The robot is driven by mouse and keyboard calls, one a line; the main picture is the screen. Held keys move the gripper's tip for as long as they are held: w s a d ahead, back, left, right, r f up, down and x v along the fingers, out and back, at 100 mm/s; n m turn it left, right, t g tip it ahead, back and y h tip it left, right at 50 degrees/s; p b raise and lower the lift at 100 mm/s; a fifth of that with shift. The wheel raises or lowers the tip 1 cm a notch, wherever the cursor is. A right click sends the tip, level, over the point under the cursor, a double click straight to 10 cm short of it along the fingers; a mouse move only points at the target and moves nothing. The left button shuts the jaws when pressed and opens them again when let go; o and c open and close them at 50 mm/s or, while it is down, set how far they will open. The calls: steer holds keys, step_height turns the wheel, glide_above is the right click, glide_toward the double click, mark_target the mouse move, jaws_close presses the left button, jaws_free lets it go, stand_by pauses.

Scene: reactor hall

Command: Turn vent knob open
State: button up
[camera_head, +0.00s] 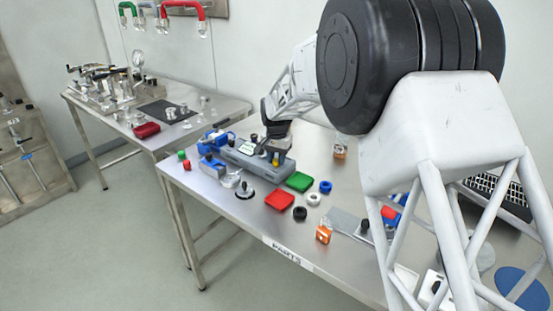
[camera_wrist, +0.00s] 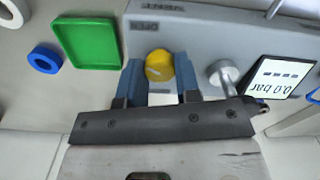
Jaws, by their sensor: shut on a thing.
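The vent knob (camera_wrist: 158,65) is round and yellow, on the grey housing (camera_wrist: 210,35) in the wrist view. My gripper (camera_wrist: 157,72) has its two blue fingers on either side of the knob and is shut on it. A label that seems to read OPEN, upside down, is on the housing beyond the knob.
A display (camera_wrist: 280,78) reading 0.0 bar and a metal knob (camera_wrist: 222,75) stand right of my fingers. A green tray (camera_wrist: 88,42) and blue ring (camera_wrist: 44,60) lie left.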

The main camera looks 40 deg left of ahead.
mark_target(277, 160)
steer(key=shift+r+m, duration=0.1)
steer(key=shift+m, duration=0.7)
steer(key=o, duration=0.9)
steer(key=shift+r, duration=0.1)
steer(key=shift+r, duration=3.75)
